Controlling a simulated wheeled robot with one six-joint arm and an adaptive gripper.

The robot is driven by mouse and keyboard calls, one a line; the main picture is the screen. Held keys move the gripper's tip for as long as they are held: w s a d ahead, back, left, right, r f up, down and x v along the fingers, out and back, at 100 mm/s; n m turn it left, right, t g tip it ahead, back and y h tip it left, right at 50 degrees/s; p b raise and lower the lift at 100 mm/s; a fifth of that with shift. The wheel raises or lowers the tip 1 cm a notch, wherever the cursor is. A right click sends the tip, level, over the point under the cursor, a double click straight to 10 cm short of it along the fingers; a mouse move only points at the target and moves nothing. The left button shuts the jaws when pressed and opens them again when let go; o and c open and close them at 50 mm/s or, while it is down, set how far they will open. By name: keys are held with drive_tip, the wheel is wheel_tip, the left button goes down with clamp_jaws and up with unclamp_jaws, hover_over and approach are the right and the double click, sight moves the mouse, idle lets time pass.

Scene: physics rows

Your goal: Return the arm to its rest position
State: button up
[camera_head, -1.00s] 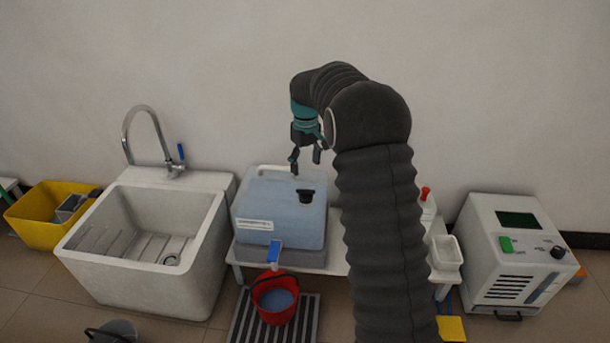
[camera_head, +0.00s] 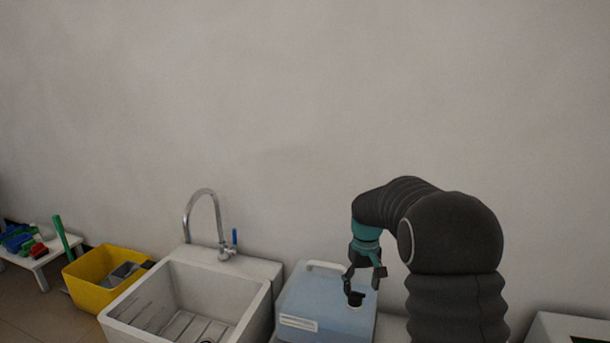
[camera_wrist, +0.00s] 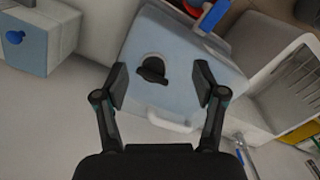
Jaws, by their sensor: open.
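My arm rises at the right of the head view and bends over at the top, with my gripper (camera_head: 364,280) hanging down at its end. The gripper is open, with nothing between its fingers. It is above the pale blue water container (camera_head: 318,300), near the black cap on the container's top. In the wrist view my two fingers (camera_wrist: 160,92) stand apart, with the container (camera_wrist: 190,60) and its black cap (camera_wrist: 152,70) seen beyond them. I cannot tell the exact gap between fingers and cap.
A white sink (camera_head: 185,300) with a tap (camera_head: 205,215) stands left of the container. A yellow bin (camera_head: 95,285) and a low white table (camera_head: 40,258) with coloured items are further left. Part of a white machine (camera_head: 560,330) shows at lower right. The wall above is bare.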

drive_tip(key=s+r+m+t, duration=0.1)
drive_tip(key=s+r, duration=0.3)
drive_tip(key=s, duration=0.7)
drive_tip(key=s+r+m+t, duration=0.1)
drive_tip(key=s+r+t, duration=0.2)
drive_tip(key=s, duration=0.9)
drive_tip(key=s+r+t, duration=0.1)
drive_tip(key=s+r, duration=0.5)
drive_tip(key=s, duration=0.5)
drive_tip(key=shift+s+r+m+t, duration=0.2)
drive_tip(key=shift+s+m+t, duration=0.2)
